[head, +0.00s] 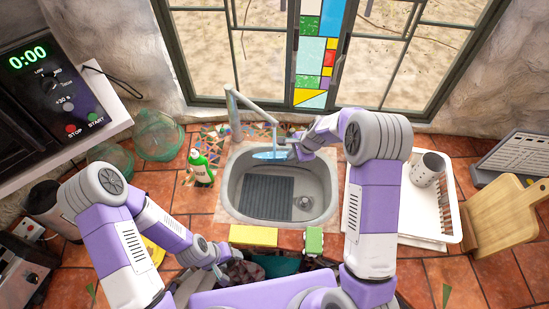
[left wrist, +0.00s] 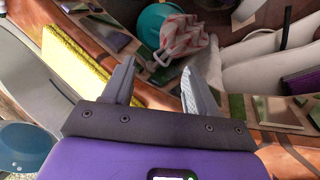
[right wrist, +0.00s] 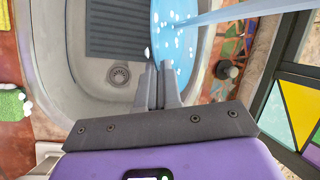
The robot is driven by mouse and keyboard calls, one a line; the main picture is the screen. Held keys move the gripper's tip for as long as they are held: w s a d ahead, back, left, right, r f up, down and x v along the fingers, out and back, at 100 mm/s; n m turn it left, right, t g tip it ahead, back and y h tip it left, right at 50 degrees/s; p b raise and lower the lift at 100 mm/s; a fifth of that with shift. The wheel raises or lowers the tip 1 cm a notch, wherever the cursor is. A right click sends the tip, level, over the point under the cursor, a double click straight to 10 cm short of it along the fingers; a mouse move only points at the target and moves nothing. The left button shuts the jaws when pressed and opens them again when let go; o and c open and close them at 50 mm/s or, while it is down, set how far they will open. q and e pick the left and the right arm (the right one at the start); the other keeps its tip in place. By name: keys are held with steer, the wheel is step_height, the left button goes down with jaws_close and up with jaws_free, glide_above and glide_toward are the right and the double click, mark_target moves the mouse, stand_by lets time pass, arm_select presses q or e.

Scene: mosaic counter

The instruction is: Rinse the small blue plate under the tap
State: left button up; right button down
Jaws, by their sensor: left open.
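The small blue plate (head: 268,155) is held above the sink (head: 236,190) below the tap (head: 252,104). My right gripper (head: 298,147) is shut on its edge, also seen in the right wrist view (right wrist: 159,88). In that view white specks dot the plate (right wrist: 172,45), and a pale blue band of water (right wrist: 235,13) runs across it. The sink floor, ribbed mat and drain show beyond. My left gripper (head: 222,268) is open and empty near the counter's front edge; its fingers stand apart in the left wrist view (left wrist: 158,85).
A yellow sponge (head: 253,236) and a green one (head: 314,241) lie at the sink's front edge. A green bottle (head: 200,168) stands left of the sink. A white dish rack (head: 447,205) with a grey cup (head: 428,169) is right. A striped cloth (left wrist: 185,36) lies near my left gripper.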

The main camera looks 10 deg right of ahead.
steer(key=shift+a, duration=0.1)
stand_by(0.4)
steer(key=shift+a, duration=0.45)
steer(key=shift+d, duration=0.25)
steer(key=shift+d, duration=0.4)
steer(key=shift+a, duration=0.1)
steer(key=shift+a, duration=0.55)
steer(key=s+a+b, duration=0.1)
steer(key=s+b, duration=0.1)
steer(key=s, duration=1)
steer(key=shift+a+b, duration=0.2)
steer(key=shift+b, duration=0.1)
